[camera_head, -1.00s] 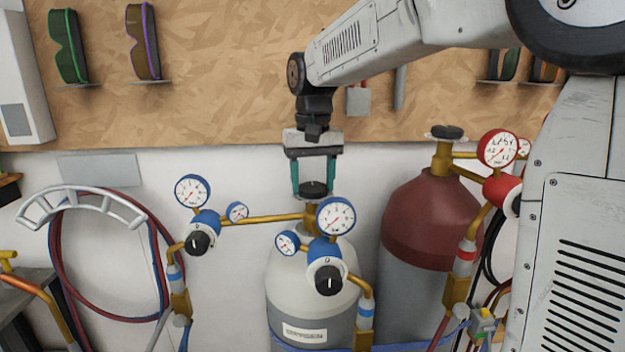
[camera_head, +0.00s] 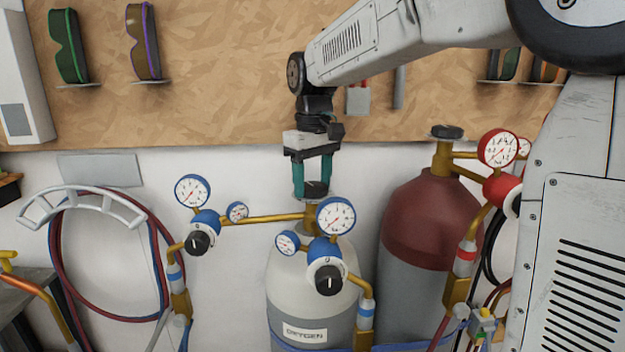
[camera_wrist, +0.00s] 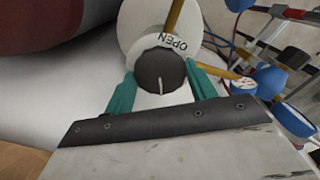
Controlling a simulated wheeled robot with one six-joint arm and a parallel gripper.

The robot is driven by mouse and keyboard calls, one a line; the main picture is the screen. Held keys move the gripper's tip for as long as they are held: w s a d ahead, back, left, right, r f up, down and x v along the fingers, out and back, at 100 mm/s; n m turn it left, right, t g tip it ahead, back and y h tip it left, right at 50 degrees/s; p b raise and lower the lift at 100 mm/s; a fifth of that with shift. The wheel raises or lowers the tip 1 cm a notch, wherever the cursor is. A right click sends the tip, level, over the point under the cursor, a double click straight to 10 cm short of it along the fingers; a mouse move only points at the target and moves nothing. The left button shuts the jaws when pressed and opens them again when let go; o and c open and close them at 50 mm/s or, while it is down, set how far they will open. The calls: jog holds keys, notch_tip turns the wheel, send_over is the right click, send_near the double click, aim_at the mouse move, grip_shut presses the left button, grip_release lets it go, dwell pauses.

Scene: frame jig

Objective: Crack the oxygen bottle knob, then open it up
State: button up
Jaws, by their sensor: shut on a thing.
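The oxygen bottle (camera_head: 290,272) is a white-grey cylinder with an OXYGEN label, standing upright left of a dark red bottle. Its black knob (camera_head: 316,190) sits on top of the brass valve. My gripper (camera_head: 313,186) points straight down from above, with its teal fingers shut on the knob's sides. In the wrist view the round black knob (camera_wrist: 161,71) lies between the two teal fingers (camera_wrist: 158,88), with a light pointer line on it. The word OPEN (camera_wrist: 172,43) is printed on the white bottle top beyond the knob.
Blue-rimmed gauges (camera_head: 336,216) and a regulator (camera_head: 327,268) stand close in front of the valve. A dark red bottle (camera_head: 432,220) with a red gauge (camera_head: 498,149) is at the right. Coiled hoses (camera_head: 62,262) hang at the left.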

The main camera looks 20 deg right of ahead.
aim_at(312, 185)
dwell(0.3)
jog(key=o, duration=1)
notch_tip(312, 185, up, 8)
jog(key=shift+f, duration=0.1)
dwell(0.3)
